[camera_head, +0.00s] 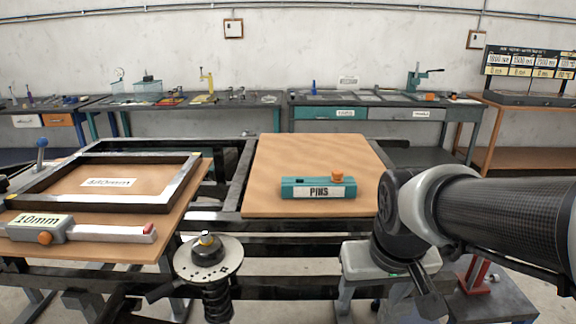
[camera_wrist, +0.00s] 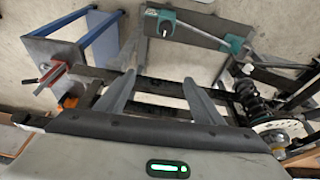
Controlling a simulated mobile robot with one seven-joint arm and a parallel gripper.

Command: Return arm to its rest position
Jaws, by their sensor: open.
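My arm (camera_head: 490,215) reaches in from the right in the head view, with its wrist bent downward right of the wooden board. My gripper (camera_wrist: 158,82) shows in the wrist view with its two grey fingers spread apart. No object shows between the fingers, only a dark frame rail and the floor behind them. The gripper's fingers cannot be clearly made out in the head view. The spring strut with its round metal plate (camera_head: 208,258) stands upright at the front centre-left. In the wrist view its black coil (camera_wrist: 248,98) is right of the fingers, apart from them.
A wooden board (camera_head: 290,165) holds a teal PINS block (camera_head: 318,188). A dark frame tray (camera_head: 45,190) and a grey 10mm tool (camera_head: 85,231) lie at left. A stand with a red part (camera_head: 474,275) is at lower right. Workbenches line the back wall.

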